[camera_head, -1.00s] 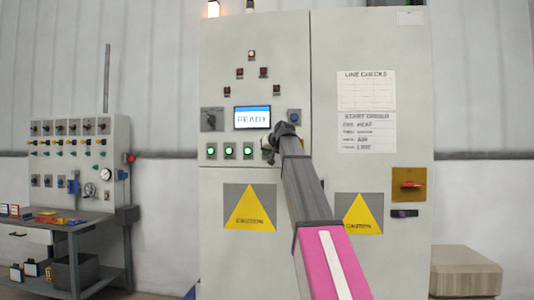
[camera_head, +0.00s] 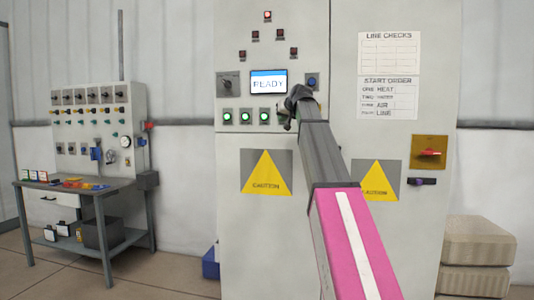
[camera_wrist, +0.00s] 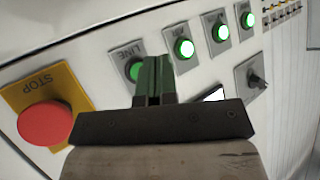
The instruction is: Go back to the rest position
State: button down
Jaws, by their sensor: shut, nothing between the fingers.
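My gripper (camera_head: 291,122) is in front of the grey control cabinet (camera_head: 230,210), at the right end of its row of green-lit buttons (camera_head: 245,116). In the wrist view my gripper's two fingers (camera_wrist: 153,78) are together with nothing between them. They partly cover the green LINE button (camera_wrist: 134,70); I cannot tell whether they touch it. Three lit green buttons (camera_wrist: 221,32) show beyond it. A red STOP button (camera_wrist: 45,123) on a yellow plate is at the left. The cabinet's screen (camera_head: 268,83) reads READY.
A workbench (camera_head: 85,192) with a switch panel (camera_head: 98,125) stands at the left. A red switch (camera_head: 429,153) on a yellow plate is on the cabinet's right door. Stacked beige blocks (camera_head: 478,242) are at the lower right. Floor at the lower left is open.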

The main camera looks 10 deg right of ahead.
jog(key=s+f+m+g+h, duration=0.1)
jog(key=s+f+g, duration=0.25)
jog(key=f, duration=1.85)
jog(key=s+f+g+h, duration=0.15)
jog(key=s+f, duration=0.35)
jog(key=f, duration=1.7)
jog(key=s+f+g+h, duration=0.1)
jog(key=s+f+g, duration=0.2)
jog(key=s+f, duration=1)
jog(key=s+f+g, duration=0.3)
jog(key=s+f, duration=1)
jog(key=f, duration=0.5)
jog(key=shift+s+g+h, duration=0.3)
jog(key=shift+h, duration=0.05)
